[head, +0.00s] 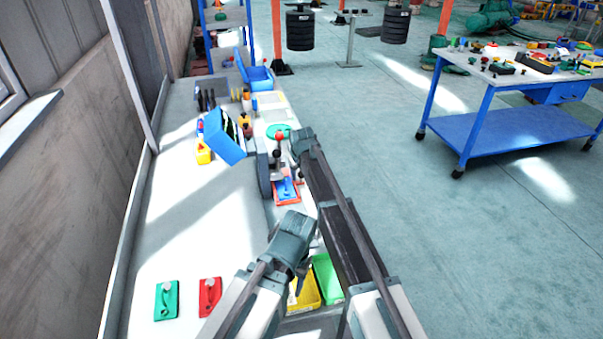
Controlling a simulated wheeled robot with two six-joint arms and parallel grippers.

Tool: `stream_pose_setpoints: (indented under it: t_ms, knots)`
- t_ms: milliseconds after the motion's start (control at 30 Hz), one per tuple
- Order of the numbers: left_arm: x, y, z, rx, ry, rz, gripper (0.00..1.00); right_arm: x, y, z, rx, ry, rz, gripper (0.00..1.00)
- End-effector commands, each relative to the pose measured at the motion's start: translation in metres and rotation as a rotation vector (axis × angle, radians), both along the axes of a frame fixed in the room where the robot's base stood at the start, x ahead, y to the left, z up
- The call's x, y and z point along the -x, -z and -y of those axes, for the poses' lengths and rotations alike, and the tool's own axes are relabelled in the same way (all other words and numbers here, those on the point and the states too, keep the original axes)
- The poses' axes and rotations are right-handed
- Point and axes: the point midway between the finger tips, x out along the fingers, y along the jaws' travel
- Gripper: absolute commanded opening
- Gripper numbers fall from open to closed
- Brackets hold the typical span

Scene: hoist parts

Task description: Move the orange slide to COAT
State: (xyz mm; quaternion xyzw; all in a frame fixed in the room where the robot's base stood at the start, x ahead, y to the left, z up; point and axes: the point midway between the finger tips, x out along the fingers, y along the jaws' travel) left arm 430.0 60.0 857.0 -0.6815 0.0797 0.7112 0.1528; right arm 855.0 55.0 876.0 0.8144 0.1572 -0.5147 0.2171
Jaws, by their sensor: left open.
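I cannot pick out the orange slide or any COAT lettering for certain. A small panel with an orange-red frame and a blue middle (287,191) lies on the bench, left of my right arm. My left gripper (301,276) is open at the lower middle, above the bench's right edge near the bins. Its fingers are small and dark. My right gripper (297,150) is farther up, beside a red-knobbed lever (279,137). Its fingers are too small to tell whether they are apart. My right arm hides part of the bench's right edge.
A green plate (166,300) and a red plate (210,297) lie at the bench's near left. A blue box (222,137) stands tilted beyond. Yellow (305,295) and green (327,279) bins sit by my arms. The bench's middle left is clear.

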Motion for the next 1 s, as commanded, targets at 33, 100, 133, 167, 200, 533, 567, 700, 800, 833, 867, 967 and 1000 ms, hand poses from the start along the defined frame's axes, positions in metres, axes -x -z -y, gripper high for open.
stream_pose_setpoints:
  t_ms: [33, 100, 133, 167, 200, 533, 567, 700, 800, 833, 867, 967, 1000]
  knots:
    - [0.0, 0.0, 0.0, 0.0, 0.0, 0.0, 0.5, 0.0, 0.0, 0.0, 0.0, 0.0, 0.0, 0.66]
    - [0.0, 0.0, 0.0, 0.0, 0.0, 0.0, 0.5, 0.0, 0.0, 0.0, 0.0, 0.0, 0.0, 0.66]
    - [0.0, 0.0, 0.0, 0.0, 0.0, 0.0, 0.5, 0.0, 0.0, 0.0, 0.0, 0.0, 0.0, 0.66]
    - [0.0, 0.0, 0.0, 0.0, 0.0, 0.0, 0.5, 0.0, 0.0, 0.0, 0.0, 0.0, 0.0, 0.66]
    - [0.0, 0.0, 0.0, 0.0, 0.0, 0.0, 0.5, 0.0, 0.0, 0.0, 0.0, 0.0, 0.0, 0.66]
    - [0.0, -0.016, 0.0, 0.0, 0.0, 0.0, 0.5, 0.006, -0.016, 0.001, 0.0, 0.0, 0.0, 0.66]
    - [0.0, -0.019, 0.0, 0.0, 0.0, 0.0, 0.5, 0.008, -0.019, 0.001, 0.0, 0.0, 0.0, 0.66]
    - [0.0, -0.037, 0.0, 0.0, 0.0, 0.0, 0.5, 0.016, -0.037, 0.002, 0.0, 0.0, 0.0, 0.66]
    - [0.0, -0.052, 0.0, 0.0, 0.0, 0.0, 0.5, 0.022, -0.052, 0.002, 0.0, 0.0, 0.0, 0.66]
    - [0.0, -0.057, 0.0, 0.0, 0.0, 0.0, 0.5, 0.025, -0.057, 0.002, 0.0, 0.0, 0.0, 0.66]
    - [0.0, -0.062, 0.0, 0.0, 0.0, 0.0, 0.5, 0.027, -0.062, 0.003, 0.0, 0.0, 0.0, 0.66]
    - [0.0, -0.077, 0.0, 0.0, 0.0, 0.0, 0.5, 0.034, -0.077, 0.003, 0.0, 0.0, 0.0, 0.66]
    - [0.0, -0.083, 0.0, 0.0, 0.0, 0.0, 0.5, 0.037, -0.083, 0.003, 0.0, 0.0, 0.0, 0.66]
